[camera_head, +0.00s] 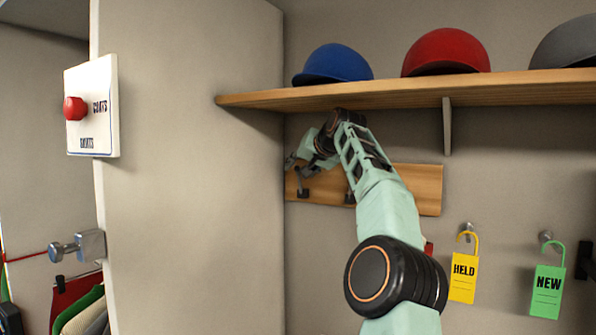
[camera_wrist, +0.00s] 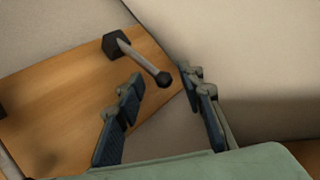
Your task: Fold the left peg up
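The wooden peg board (camera_head: 428,188) is fixed to the wall below the shelf. The left peg (camera_wrist: 138,58), a grey rod with a dark square base and a dark knob, shows clearly in the wrist view near the board's end. In the head view its dark base (camera_head: 303,192) shows below my gripper. My gripper (camera_wrist: 163,77) is open. Its two fingers lie on either side of the peg's knob, with no clear contact. In the head view my gripper (camera_head: 296,162) is at the board's left end. My arm partly hides the board and another peg (camera_head: 350,196).
A wooden shelf (camera_head: 400,93) with a blue cap (camera_head: 333,65), a red cap (camera_head: 446,53) and a grey cap (camera_head: 568,45) is close above my arm. A side panel (camera_head: 190,180) stands left. Yellow (camera_head: 463,278) and green (camera_head: 547,291) tags hang right.

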